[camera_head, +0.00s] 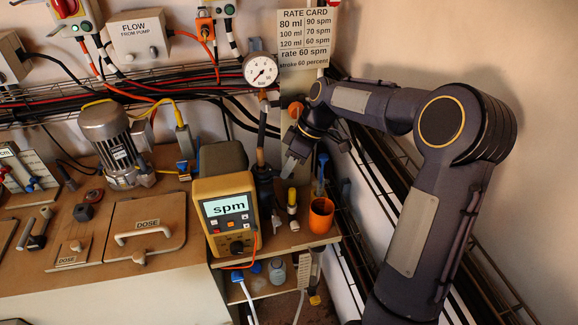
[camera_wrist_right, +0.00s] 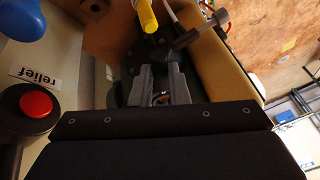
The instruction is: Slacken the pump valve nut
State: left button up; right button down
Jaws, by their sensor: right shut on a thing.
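The dosing pump (camera_head: 225,200) has a yellow front with a screen reading "spm" and stands at the board's right end. A dark valve body (camera_head: 263,178) stands at its right side, below the pressure gauge. My right gripper (camera_head: 289,166) reaches in from the right beside that valve. In the right wrist view, the gripper (camera_wrist_right: 163,78) is shut on a small dark part at the valve, which I take for the pump valve nut (camera_wrist_right: 174,73). The fingers hide most of it. My left gripper is not in view.
An orange cup (camera_head: 321,215) and a yellow-capped tube (camera_head: 292,203) stand close below my right gripper. The pressure gauge (camera_head: 261,70) is above. In the right wrist view, a red button (camera_wrist_right: 36,104) labelled "relief" is at the left. A motor (camera_head: 117,145) stands farther left.

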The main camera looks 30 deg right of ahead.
jog(key=c, duration=1.7)
grip_release()
jog(key=shift+d+r, duration=0.1)
jog(key=v, duration=0.7)
jog(key=shift+s+d+r+b, duration=0.1)
jog(key=shift+d+r+b, duration=0.05)
jog(key=shift+r+b, duration=0.15)
